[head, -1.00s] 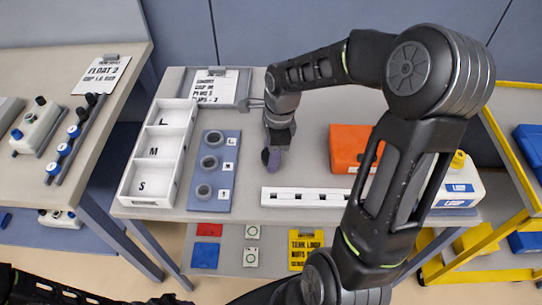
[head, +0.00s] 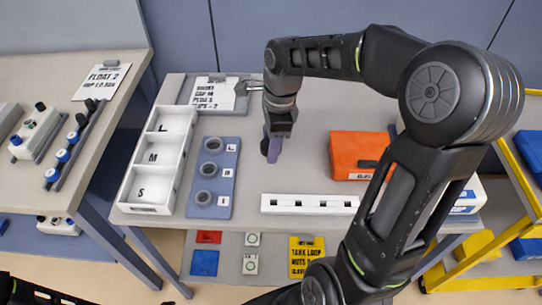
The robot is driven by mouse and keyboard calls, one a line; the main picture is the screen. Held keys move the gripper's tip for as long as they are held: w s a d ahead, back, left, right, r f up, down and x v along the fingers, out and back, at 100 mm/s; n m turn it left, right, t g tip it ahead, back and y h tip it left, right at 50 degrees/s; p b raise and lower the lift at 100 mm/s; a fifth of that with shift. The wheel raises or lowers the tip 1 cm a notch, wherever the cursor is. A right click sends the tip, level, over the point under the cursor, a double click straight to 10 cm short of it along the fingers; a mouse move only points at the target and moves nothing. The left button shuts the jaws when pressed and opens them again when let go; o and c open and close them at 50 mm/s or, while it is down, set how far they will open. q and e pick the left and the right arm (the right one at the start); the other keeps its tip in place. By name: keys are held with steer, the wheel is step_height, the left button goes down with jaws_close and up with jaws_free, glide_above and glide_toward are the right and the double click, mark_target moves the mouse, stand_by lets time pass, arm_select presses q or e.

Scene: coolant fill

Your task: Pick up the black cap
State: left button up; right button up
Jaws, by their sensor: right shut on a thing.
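My right gripper (head: 271,148) points down over the grey table, between the blue ring board and the orange box. It is shut on a small dark piece, the black cap (head: 264,147), which shows at the left side of its fingertips. The fingers and a purple-grey part hide some of it. The cap appears to be above the tabletop, but the gap is hard to judge. Only dark links of my left arm show at the bottom left; its gripper is out of view.
A white tray (head: 133,205) marked L, M, S and a blue board (head: 225,165) with three grey rings stand left of the gripper. A white slotted rail (head: 310,204) lies in front, an orange box (head: 350,155) right. A clipboard (head: 190,88) lies behind.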

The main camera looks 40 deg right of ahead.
steer(key=shift+r, duration=1.8)
